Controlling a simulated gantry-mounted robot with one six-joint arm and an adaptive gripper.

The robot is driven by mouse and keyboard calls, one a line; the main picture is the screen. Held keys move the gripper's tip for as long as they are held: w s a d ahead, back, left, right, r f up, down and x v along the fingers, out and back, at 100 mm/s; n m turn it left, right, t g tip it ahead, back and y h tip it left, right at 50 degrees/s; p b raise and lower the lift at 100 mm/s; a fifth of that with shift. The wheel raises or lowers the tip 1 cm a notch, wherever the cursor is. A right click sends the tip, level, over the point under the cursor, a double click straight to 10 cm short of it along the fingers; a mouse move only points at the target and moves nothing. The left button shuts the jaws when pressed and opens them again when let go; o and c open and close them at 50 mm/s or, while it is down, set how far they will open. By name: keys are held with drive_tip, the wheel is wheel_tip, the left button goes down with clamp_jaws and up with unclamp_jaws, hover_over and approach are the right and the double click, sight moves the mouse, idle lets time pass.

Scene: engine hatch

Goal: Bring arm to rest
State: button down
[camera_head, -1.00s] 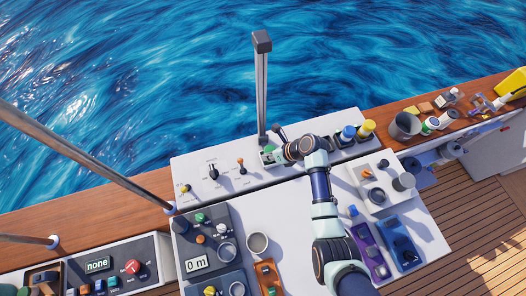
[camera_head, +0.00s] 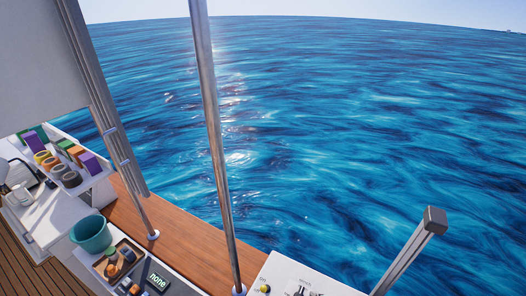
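My arm and gripper are out of this view, so I cannot see how they stand. A white panel (camera_head: 285,275) with a yellow knob (camera_head: 265,288) shows at the bottom edge, cut off by the frame. A grey post with a dark cap (camera_head: 435,218) rises at its right side.
Metal poles (camera_head: 213,130) stand on the wooden rail (camera_head: 185,240). A teal bucket (camera_head: 91,234) stands at lower left beside a tray (camera_head: 121,262) of small items and a display reading "none" (camera_head: 158,282). A shelf at far left holds several coloured items. Open water fills the rest.

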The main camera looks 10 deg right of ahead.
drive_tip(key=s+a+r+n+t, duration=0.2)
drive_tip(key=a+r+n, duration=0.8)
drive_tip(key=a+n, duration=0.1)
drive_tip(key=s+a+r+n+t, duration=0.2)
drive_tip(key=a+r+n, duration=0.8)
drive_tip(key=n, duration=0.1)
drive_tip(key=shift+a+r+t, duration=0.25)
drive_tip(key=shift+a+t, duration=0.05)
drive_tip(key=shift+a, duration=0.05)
